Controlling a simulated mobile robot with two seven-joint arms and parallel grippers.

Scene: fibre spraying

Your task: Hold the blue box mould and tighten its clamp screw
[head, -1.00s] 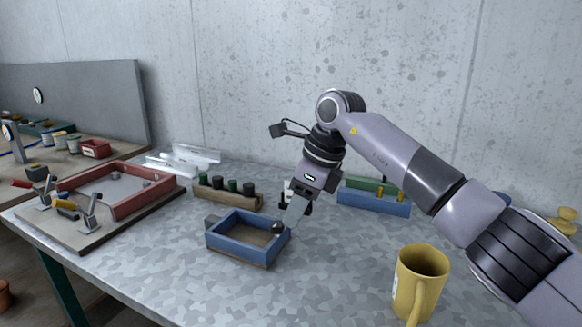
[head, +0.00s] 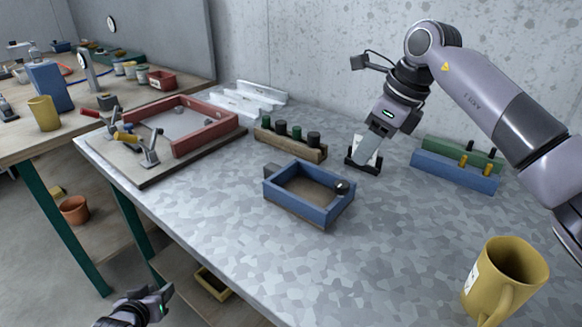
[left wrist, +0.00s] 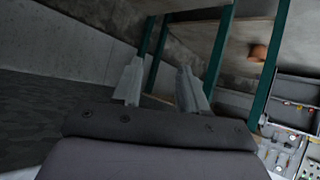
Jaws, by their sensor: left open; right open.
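The blue box mould (head: 325,213) sits on the table in the middle of the head view, open at the top. Its dark round clamp-screw knob (head: 341,187) is at its right corner. A grey block (head: 271,170) is at its left corner. My right gripper (head: 374,146) is open, behind and to the right of the mould, apart from it. My left gripper (head: 163,296) is low at the bottom left, below table height and far from the mould. Its two fingers are apart and empty in the left wrist view (left wrist: 160,88). The mould is not in that view.
A red frame mould (head: 205,136) on a board with toggle clamps stands left. A wooden rack of dark pegs (head: 291,145) stands behind the mould. A blue rack (head: 455,173) and a yellow mug (head: 503,280) are on the right. The front middle of the table is clear.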

